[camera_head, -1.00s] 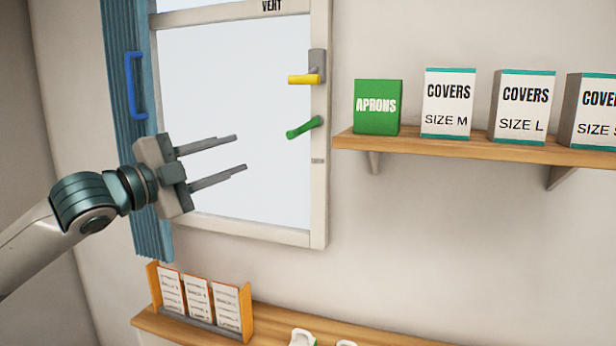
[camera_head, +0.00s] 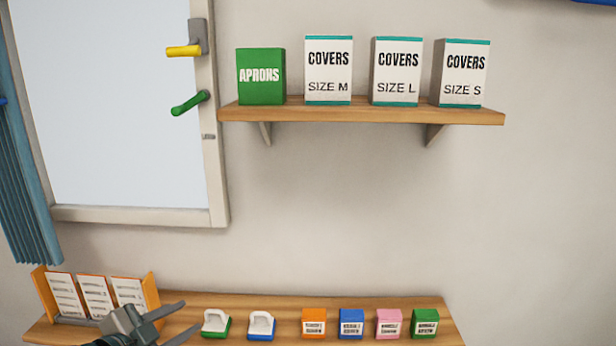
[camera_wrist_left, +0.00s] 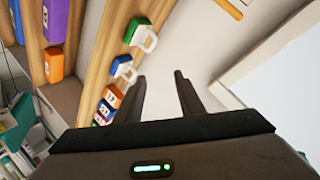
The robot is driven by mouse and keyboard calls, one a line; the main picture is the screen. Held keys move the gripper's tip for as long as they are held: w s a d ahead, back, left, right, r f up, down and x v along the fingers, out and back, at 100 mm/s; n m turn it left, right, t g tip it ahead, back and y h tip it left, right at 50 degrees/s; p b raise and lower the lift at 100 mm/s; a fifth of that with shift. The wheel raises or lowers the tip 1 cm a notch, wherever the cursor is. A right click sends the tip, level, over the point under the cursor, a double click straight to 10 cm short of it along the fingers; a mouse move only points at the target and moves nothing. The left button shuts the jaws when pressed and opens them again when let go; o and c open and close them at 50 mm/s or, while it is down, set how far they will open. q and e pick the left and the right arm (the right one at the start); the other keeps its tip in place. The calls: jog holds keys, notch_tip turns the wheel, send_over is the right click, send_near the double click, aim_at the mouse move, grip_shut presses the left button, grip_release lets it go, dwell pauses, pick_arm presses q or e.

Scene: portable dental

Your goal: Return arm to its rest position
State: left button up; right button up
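My left gripper (camera_head: 180,318) shows at the bottom left of the head view, in front of the lower shelf near the card rack. Its two fingers are apart with nothing between them. In the left wrist view the fingers (camera_wrist_left: 160,90) are also spread and empty, with bare wall beyond them. My right gripper is in neither view.
The lower shelf (camera_head: 280,301) carries an orange card rack (camera_head: 152,290), green-based (camera_head: 216,323) and blue-based (camera_head: 262,325) handled items, and several small coloured boxes. An upper shelf (camera_head: 350,114) holds an aprons box (camera_head: 261,76) and covers boxes. A window (camera_head: 215,170) is at left.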

pick_arm(q)
jog(key=s+d+f+n+g+y, duration=0.1)
jog(key=s+f+n+g, duration=0.15)
jog(key=s+f, duration=0.55)
jog(key=s+d+f+n+g+y, duration=0.1)
jog(key=s+f+n+g, duration=0.15)
jog(key=s+f, duration=0.6)
jog(key=s+d+f+n+g+y, duration=0.1)
jog(key=s+f+n+g, duration=0.15)
jog(key=s+f, duration=0.5)
jog(key=s+f+n+g+y, duration=0.1)
jog(key=s+f+n+g, duration=0.3)
jog(key=s, duration=0.6)
notch_tip(320, 180, down, 32)
jog(key=s+f+m+b, duration=0.1)
jog(key=s+m+b, duration=0.1)
jog(key=b, duration=0.1)
jog(key=s+a+f+b, duration=0.3)
jog(key=s+f, duration=1.4)
jog(key=f, duration=0.3)
jog(key=shift+s+f, duration=0.15)
jog(key=shift+s, duration=0.2)
